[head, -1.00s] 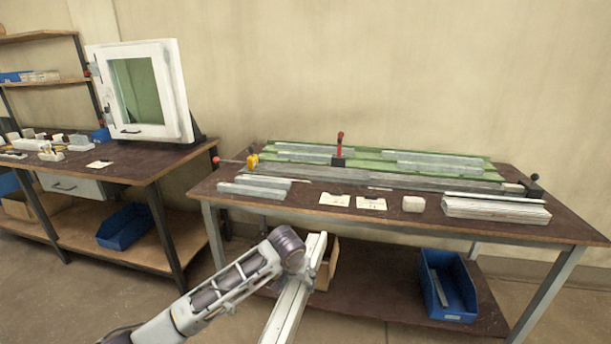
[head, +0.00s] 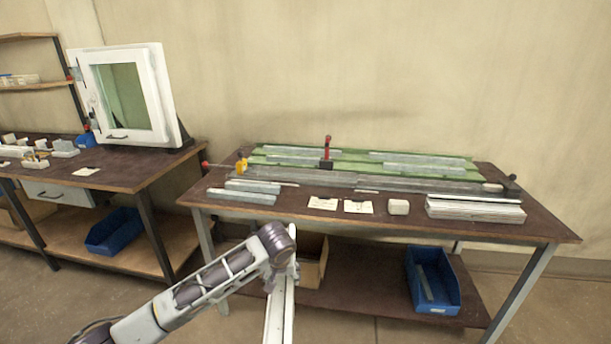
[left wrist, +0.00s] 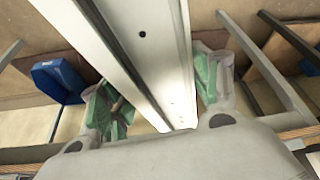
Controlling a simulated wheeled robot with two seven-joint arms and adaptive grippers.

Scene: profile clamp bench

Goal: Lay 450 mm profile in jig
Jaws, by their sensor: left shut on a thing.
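My left gripper (head: 283,260) is shut on a long white profile (head: 280,315), held in front of the bench. The profile runs down out of the bottom of the head view. In the left wrist view the profile (left wrist: 160,60) lies between the green-padded fingers of my left gripper (left wrist: 162,95), with a small dark hole in its face. My right gripper is not in view.
The bench top (head: 300,215) carries grey profile pieces (head: 243,197) at left, paper cards (head: 340,205), a small pale block (head: 398,207) and stacked white profiles (head: 475,210) at right. A blue bin (head: 433,281) and a cardboard box (head: 312,262) are below. Another bench with a window frame (head: 122,95) stands left.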

